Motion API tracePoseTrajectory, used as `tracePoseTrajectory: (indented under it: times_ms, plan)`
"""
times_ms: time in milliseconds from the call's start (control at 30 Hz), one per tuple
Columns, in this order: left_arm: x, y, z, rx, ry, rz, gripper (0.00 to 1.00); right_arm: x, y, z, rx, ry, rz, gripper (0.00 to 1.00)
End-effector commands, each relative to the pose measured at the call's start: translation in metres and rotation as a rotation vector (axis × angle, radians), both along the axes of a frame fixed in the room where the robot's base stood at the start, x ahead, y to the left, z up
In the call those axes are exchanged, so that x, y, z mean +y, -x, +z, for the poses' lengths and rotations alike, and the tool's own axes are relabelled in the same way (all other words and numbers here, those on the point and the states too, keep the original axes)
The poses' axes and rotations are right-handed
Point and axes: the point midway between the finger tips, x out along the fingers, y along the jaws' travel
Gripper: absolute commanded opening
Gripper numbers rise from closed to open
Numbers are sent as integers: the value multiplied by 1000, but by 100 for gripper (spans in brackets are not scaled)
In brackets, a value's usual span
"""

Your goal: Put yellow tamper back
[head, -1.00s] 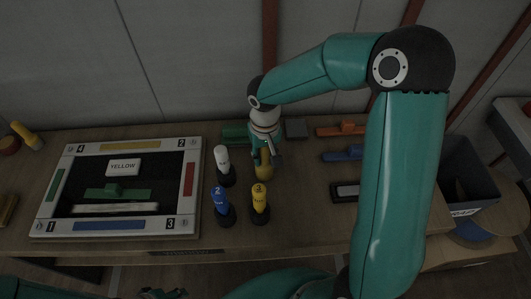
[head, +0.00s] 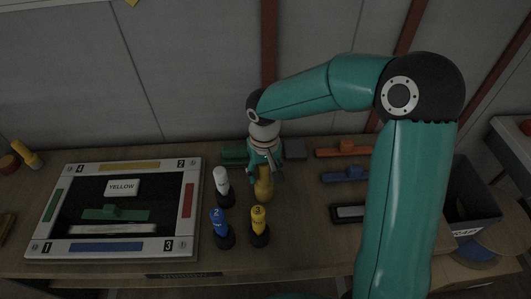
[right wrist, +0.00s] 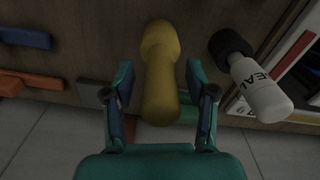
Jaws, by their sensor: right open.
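The yellow tamper (head: 264,187) stands on the workbench behind the yellow bottle marked 3. My right gripper (head: 263,175) is over it, pointing down. In the right wrist view the yellow tamper (right wrist: 160,80) lies between the two spread fingers of the right gripper (right wrist: 161,88), with a visible gap on each side. The right gripper is open. My left gripper is out of view.
A white bottle (head: 222,186), a blue bottle (head: 221,228) and a yellow bottle (head: 259,226) stand close by. A white-framed tray (head: 190,225) lies left. Blue (head: 345,174) and orange (head: 343,149) tools lie right; a dark bin (head: 474,195) is farther right.

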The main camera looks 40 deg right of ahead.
Motion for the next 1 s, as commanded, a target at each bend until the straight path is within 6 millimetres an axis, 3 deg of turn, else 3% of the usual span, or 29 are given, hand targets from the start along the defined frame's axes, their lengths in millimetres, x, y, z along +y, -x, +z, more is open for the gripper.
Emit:
tracePoseTrajectory:
  times_ms: [200,433,633,1000]
  plan:
    - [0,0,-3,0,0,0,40,1,-1,46,-7,-1,1,57]
    - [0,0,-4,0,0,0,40,1,0,85,-4,-1,1,57]
    - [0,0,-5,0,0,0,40,0,0,97,-1,-1,2,57]
    - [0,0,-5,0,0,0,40,1,1,97,0,-1,2,57]
